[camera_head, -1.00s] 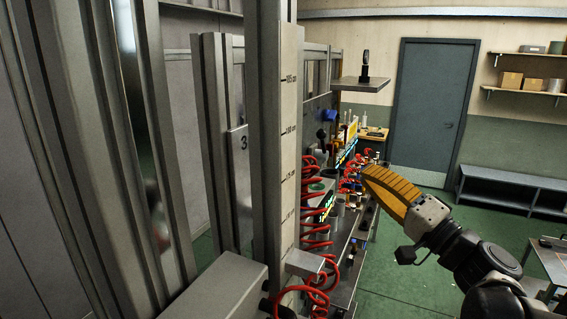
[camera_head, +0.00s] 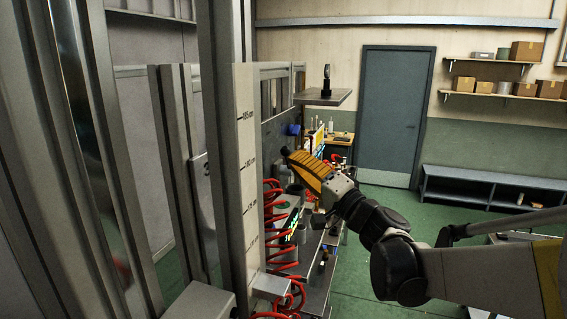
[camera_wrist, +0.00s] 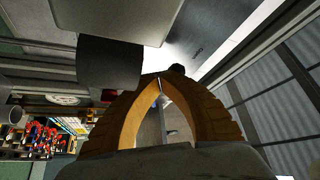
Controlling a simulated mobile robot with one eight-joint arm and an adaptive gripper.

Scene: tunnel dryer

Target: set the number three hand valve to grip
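My gripper (camera_head: 293,156) reaches left to the machine's side panel. Its yellow fingers arch together in the wrist view (camera_wrist: 159,77), and their tips appear to meet with nothing visible between them. A small black round knob (camera_head: 285,151) shows right at the fingertips. A dark rounded end, likely the same knob, shows just past the tips in the wrist view (camera_wrist: 177,69); I cannot tell whether they touch. A blue knob (camera_head: 293,130) sits above it on the panel. I cannot read which is the number three hand valve or its setting.
A tall post with a height scale (camera_head: 238,165) stands left of the panel. Red coiled hoses (camera_head: 272,225) hang below my gripper. A shelf plate (camera_head: 323,97) juts out above. In the wrist view a dark cylinder (camera_wrist: 108,62) lies close left of the fingers.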

